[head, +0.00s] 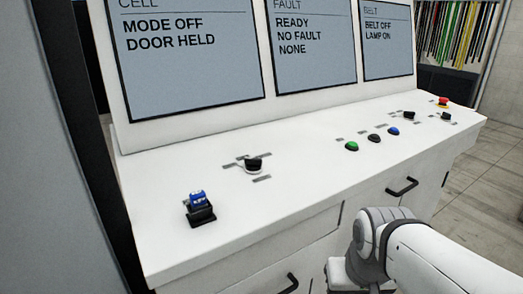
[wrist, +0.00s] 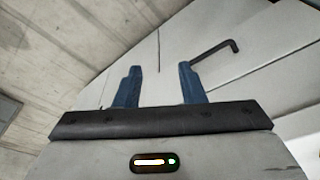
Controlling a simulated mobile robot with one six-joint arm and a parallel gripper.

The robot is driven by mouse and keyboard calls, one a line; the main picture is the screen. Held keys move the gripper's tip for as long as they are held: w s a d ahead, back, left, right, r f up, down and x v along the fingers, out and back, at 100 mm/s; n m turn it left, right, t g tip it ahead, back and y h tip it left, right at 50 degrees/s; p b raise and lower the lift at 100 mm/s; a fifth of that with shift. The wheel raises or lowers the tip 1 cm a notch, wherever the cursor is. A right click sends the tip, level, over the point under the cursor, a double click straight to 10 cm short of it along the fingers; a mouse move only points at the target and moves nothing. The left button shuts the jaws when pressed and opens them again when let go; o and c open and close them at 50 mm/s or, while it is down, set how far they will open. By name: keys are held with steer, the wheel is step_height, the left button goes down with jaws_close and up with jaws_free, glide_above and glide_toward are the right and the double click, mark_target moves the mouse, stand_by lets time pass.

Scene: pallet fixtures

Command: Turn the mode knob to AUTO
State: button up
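A black knob (head: 254,163) stands on the left part of the white console top (head: 300,180), with grey label plates around it that are too small to read. Two more black knobs (head: 408,115) and (head: 445,117) sit at the right end. I cannot tell from the labels which is the mode knob. The left screen (head: 190,60) reads MODE OFF and DOOR HELD. My gripper (wrist: 159,80) shows in the wrist view with its two blue fingers apart and nothing between them. It is away from the knobs, by the console's drawer front. The head view shows only my arm.
A blue-topped item (head: 198,198) sits in a black holder at the front left. Green (head: 352,146), black and blue (head: 393,131) buttons and a red button (head: 443,101) are further right. Drawer handles (head: 402,187) stick out of the front. Open floor lies right.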

steer(key=w+a+r+n+p, duration=0.1)
steer(key=w+a+r+n, duration=0.2)
steer(key=w+r, duration=0.4)
steer(key=n+g+y+p, duration=0.2)
steer(key=n+y+p, duration=0.2)
steer(key=n, duration=0.9)
glide_toward(255, 159)
steer(key=f, duration=0.1)
steer(key=x, duration=0.8)
steer(key=shift+w+a+r+p, duration=0.15)
steer(key=shift+a+r+p, duration=0.05)
steer(key=shift+a+p, duration=0.15)
steer(key=shift+c, duration=0.5)
